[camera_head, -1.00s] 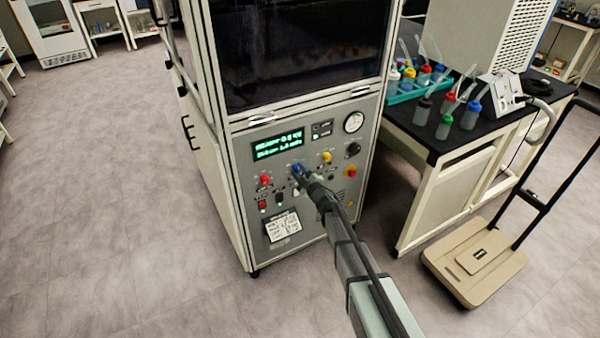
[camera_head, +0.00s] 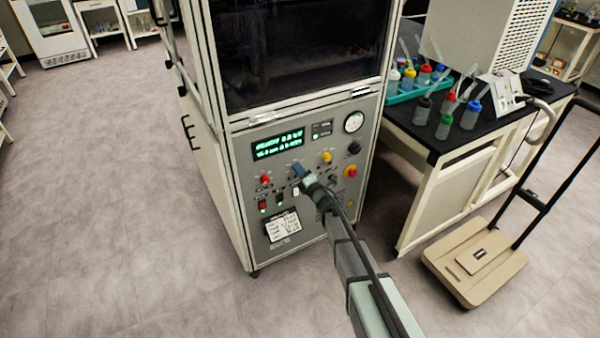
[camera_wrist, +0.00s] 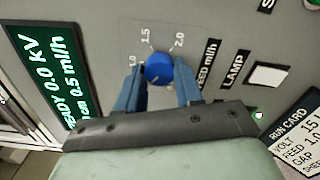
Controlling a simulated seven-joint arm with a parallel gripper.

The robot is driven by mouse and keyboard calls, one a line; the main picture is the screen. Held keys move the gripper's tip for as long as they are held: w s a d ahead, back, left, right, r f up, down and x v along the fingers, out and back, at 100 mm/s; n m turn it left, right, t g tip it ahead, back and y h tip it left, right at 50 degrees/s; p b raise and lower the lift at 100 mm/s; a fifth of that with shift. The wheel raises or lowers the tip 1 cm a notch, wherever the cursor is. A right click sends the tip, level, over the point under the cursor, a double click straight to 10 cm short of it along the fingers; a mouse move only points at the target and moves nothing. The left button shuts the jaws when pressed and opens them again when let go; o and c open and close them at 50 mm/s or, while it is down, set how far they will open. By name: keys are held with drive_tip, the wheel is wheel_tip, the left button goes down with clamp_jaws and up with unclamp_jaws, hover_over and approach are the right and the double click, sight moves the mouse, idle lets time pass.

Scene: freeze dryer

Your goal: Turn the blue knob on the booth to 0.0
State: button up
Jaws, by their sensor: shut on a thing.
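The blue knob (camera_wrist: 158,70) is on the booth's grey front panel, with scale marks 1.0, 1.5 and 2.0 around it and a FEED ml/h label beside it. A small white mark shows on its lower left part. My gripper (camera_wrist: 159,82) has one blue finger on each side of the knob and is shut on it. In the head view my gripper (camera_head: 301,173) reaches the panel of the booth (camera_head: 240,170) and mostly hides the knob. The green display (camera_wrist: 45,65) in the wrist view reads READY 0.0 kV and, below, 0.5 ml/h.
A red knob (camera_head: 265,180), a yellow knob (camera_head: 327,157) and a red button on yellow (camera_head: 350,171) sit around my gripper. The LAMP switch (camera_wrist: 268,75) and a run card (camera_wrist: 300,142) are nearby. A bench (camera_head: 430,153) with bottles stands right of the booth.

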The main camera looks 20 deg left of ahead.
drive_tip(key=n, duration=1.3)
drive_tip(key=shift+n, duration=0.4)
idle(0.4)
drive_tip(key=o, duration=1)
drive_tip(key=shift+o, duration=0.2)
drive_tip(key=v, duration=1.4)
drive_tip(key=shift+w, duration=0.15)
